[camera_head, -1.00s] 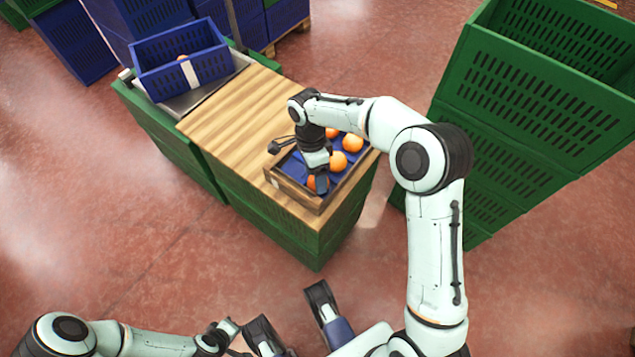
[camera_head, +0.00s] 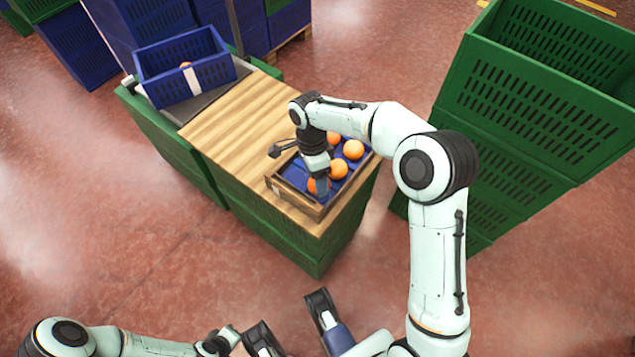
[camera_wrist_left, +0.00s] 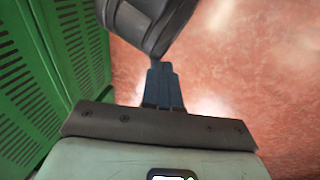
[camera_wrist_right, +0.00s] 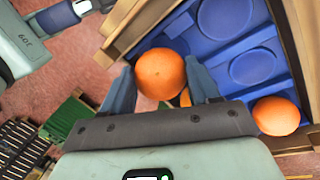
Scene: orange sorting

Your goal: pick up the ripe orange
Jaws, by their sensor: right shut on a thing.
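My right gripper (camera_head: 318,187) reaches down into the near corner of a wooden tray (camera_head: 294,203) with a blue liner. In the right wrist view its fingers (camera_wrist_right: 161,78) are shut on an orange (camera_wrist_right: 160,72), one on each side. That orange (camera_head: 311,185) is partly hidden by the gripper in the head view. It is evenly orange and round. Other oranges (camera_head: 353,149) (camera_head: 338,169) lie in the tray. My left gripper (camera_wrist_left: 163,85) has its fingers together and holds nothing visible.
The tray sits at the near end of a wooden board (camera_head: 238,118) on green crates. A blue crate (camera_head: 195,82) with an orange (camera_head: 185,65) stands at the far end. Tall green crates (camera_head: 545,95) stand on the right. The board's middle is clear.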

